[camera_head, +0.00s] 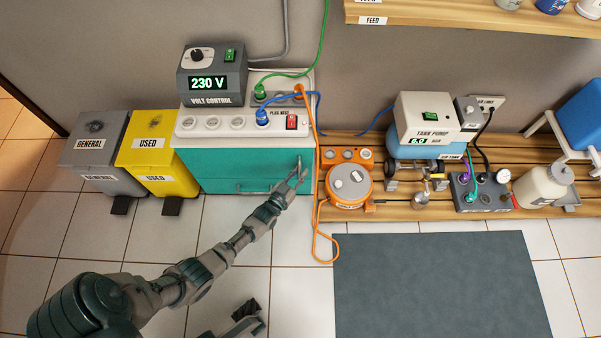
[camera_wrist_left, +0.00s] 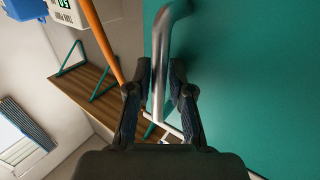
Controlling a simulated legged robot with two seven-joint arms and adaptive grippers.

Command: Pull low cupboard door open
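The low cupboard (camera_head: 230,160) is the teal unit under the power strip box in the head view, and its front looks closed. A vertical metal bar handle (camera_wrist_left: 161,50) stands off its teal door (camera_wrist_left: 250,80) near the door's edge in the left wrist view. My left gripper (camera_head: 300,166) is at the right end of the cupboard front in the head view. In the left wrist view its two parted fingers (camera_wrist_left: 160,76) stand on either side of the bar, with narrow gaps. Contact with the bar is not clear.
Orange cables (camera_head: 316,215) hang close to the right of the cupboard. An orange round device (camera_head: 348,187) and the tank pump (camera_head: 428,118) stand on a wooden shelf to the right. A yellow bin (camera_head: 152,150) stands on the left.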

